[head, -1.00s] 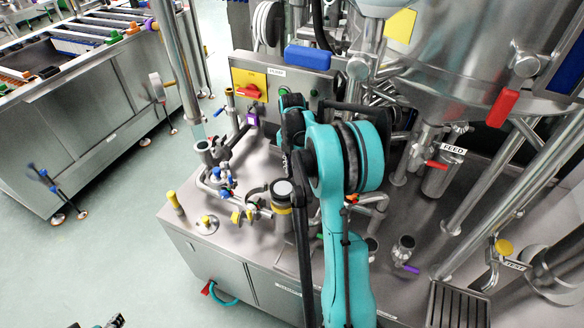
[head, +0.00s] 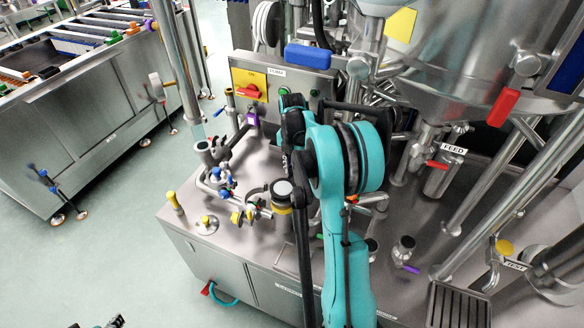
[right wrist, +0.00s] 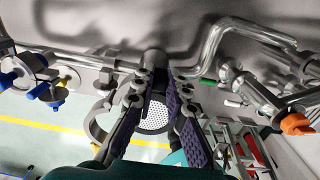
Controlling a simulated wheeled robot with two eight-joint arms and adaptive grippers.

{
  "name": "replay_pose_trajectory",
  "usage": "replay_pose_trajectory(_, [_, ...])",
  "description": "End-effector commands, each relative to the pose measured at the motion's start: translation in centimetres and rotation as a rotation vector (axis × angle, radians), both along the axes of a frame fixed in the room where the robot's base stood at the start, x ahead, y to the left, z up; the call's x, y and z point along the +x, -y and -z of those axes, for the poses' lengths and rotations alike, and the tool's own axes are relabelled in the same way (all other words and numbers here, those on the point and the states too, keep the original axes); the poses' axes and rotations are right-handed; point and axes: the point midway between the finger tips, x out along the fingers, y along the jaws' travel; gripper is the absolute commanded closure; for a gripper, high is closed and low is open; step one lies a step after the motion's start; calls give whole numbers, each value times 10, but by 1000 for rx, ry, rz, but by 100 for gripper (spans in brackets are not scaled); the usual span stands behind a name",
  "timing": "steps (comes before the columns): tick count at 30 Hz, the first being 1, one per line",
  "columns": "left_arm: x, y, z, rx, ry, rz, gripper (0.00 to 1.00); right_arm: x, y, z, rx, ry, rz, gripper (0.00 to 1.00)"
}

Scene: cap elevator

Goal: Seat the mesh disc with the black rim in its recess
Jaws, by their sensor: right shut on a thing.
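The mesh disc (right wrist: 154,117), pale with small dark holes, shows between the fingers of my right gripper (right wrist: 158,84) in the right wrist view. The gripper is shut on it, and the purple finger pads flank it. Part of the disc and its black rim is hidden by the fingers. A short steel cylinder (right wrist: 153,62) stands just beyond the fingertips; I cannot tell whether they touch. I cannot make out the recess. Only a small piece of my left gripper (head: 115,321) shows at the bottom edge.
A steel ring clamp (right wrist: 98,125) is close left of the fingers. Pipes, blue-handled valves (right wrist: 50,92) and an orange-handled valve (right wrist: 297,124) crowd the sides.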

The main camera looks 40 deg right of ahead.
Motion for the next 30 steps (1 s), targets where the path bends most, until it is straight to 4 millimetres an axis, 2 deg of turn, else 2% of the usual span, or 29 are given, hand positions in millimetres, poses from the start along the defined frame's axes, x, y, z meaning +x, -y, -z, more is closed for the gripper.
replay_pose_trajectory(30, [0, 0, 10, 0, 0, 0, 52, 0, 0, 14, 0, 0, 0, 100])
